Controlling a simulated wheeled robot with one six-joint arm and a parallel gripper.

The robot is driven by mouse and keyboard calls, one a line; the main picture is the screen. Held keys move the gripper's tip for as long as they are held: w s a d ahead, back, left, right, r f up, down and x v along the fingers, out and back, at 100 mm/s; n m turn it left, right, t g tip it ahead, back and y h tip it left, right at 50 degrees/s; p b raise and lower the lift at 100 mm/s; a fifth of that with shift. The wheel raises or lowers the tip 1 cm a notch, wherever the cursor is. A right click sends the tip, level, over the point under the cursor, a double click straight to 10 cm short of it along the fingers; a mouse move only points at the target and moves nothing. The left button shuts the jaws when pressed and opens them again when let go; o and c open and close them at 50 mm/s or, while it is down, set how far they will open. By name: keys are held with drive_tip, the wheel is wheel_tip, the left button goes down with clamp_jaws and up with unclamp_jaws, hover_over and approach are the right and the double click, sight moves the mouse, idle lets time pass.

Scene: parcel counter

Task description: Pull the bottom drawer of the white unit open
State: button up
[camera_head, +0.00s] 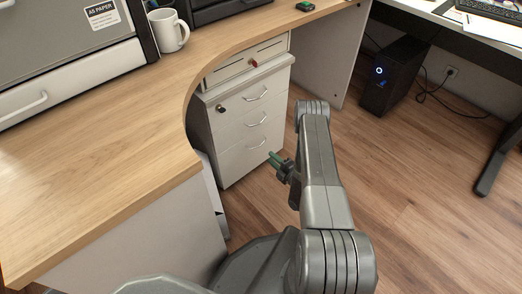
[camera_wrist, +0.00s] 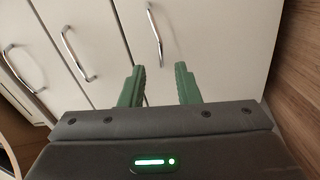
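The white drawer unit (camera_head: 236,135) stands under the curved counter, with three handled drawers stacked one above another. Its bottom drawer (camera_head: 245,158) looks shut, flush with those above. The bottom drawer's bar handle (camera_head: 257,144) also shows in the wrist view (camera_wrist: 155,32), where the unit appears turned sideways. My gripper (camera_head: 273,160) is in front of the bottom drawer. In the wrist view its green fingers (camera_wrist: 160,75) are apart with nothing held between them. The handle lies ahead of the fingertips, roughly in line with the gap; no contact is visible.
A flatter drawer box with a red knob (camera_head: 252,62) sits on top of the unit. The counter top (camera_head: 110,150) overhangs at left, and a panel (camera_head: 325,60) stands to the right. Wood floor (camera_head: 420,190) is open to the right; a black computer (camera_head: 393,75) stands farther back.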

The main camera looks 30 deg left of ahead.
drive_tip(key=b+x, duration=0.2)
drive_tip(key=x, duration=0.6)
drive_tip(key=shift+a, duration=0.15)
clamp_jaws()
